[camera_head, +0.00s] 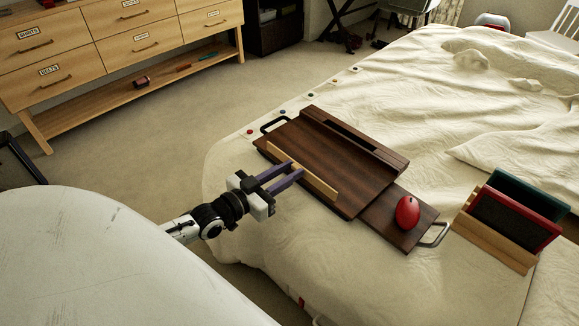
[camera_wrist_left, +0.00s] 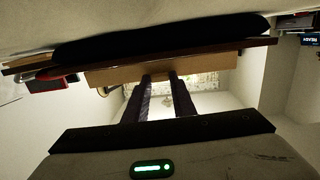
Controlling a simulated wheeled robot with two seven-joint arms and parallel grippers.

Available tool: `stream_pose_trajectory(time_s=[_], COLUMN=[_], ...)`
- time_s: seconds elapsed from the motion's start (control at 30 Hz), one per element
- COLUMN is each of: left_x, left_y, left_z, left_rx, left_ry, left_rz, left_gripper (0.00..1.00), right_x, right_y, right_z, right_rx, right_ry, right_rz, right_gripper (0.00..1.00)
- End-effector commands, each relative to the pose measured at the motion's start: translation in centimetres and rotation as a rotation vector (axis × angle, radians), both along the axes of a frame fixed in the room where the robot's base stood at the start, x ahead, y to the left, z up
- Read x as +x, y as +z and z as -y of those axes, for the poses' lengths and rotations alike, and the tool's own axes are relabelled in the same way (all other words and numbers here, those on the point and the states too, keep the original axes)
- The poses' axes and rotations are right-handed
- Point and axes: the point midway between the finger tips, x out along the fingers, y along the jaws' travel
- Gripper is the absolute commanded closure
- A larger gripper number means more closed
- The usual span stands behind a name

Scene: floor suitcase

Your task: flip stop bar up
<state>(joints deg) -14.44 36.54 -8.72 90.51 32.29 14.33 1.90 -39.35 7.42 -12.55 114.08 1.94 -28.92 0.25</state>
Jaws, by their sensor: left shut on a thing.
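The stop bar (camera_head: 318,186) is a light wooden strip along the near edge of the dark brown lap desk (camera_head: 330,151), which lies on the bed. It also shows in the left wrist view (camera_wrist_left: 112,76), in front of the desk's dark edge. My left gripper (camera_head: 291,168) reaches in from the left, its purple fingers shut on the bar near its middle. In the left wrist view the fingertips (camera_wrist_left: 159,79) meet the bar's lower edge. The grip itself is partly hidden. My right gripper is not in view.
A red mouse (camera_head: 407,212) sits on the desk's side tray (camera_head: 386,230). A wooden holder (camera_head: 493,243) with dark, framed items stands at right on the bed. A drawer unit (camera_head: 120,50) is at the back left. Carpet between is clear.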

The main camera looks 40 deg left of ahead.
Motion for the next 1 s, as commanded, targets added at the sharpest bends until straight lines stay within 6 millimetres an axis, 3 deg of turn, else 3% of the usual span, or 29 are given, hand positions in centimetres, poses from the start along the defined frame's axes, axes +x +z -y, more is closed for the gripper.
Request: stream_pose_trajectory(time_s=[0.03, 0.3, 0.77, 0.8, 0.9, 1.0], left_x=[-0.05, -0.18, -0.16, -0.15, -0.16, -0.18], left_y=[-0.62, -0.45, -0.24, -0.24, -0.26, -0.29], left_z=[-0.03, -0.03, -0.01, -0.01, -0.01, -0.03], left_rx=[-0.004, -0.012, -0.014, -0.014, -0.014, -0.014], left_ry=[0.001, 0.000, 0.000, 0.000, 0.000, 0.000], left_rz=[0.021, 0.088, 0.100, 0.100, 0.100, 0.099], left_gripper=[0.99, 0.99, 0.99, 0.70, 0.58, 0.58], right_x=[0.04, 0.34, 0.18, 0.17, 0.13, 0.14], right_y=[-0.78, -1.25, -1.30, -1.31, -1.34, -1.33], right_z=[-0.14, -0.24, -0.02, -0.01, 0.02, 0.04], right_rx=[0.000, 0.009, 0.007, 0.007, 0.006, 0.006], right_ry=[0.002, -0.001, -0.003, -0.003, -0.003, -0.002], right_rz=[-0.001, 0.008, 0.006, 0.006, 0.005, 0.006], right_gripper=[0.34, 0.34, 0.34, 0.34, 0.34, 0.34])
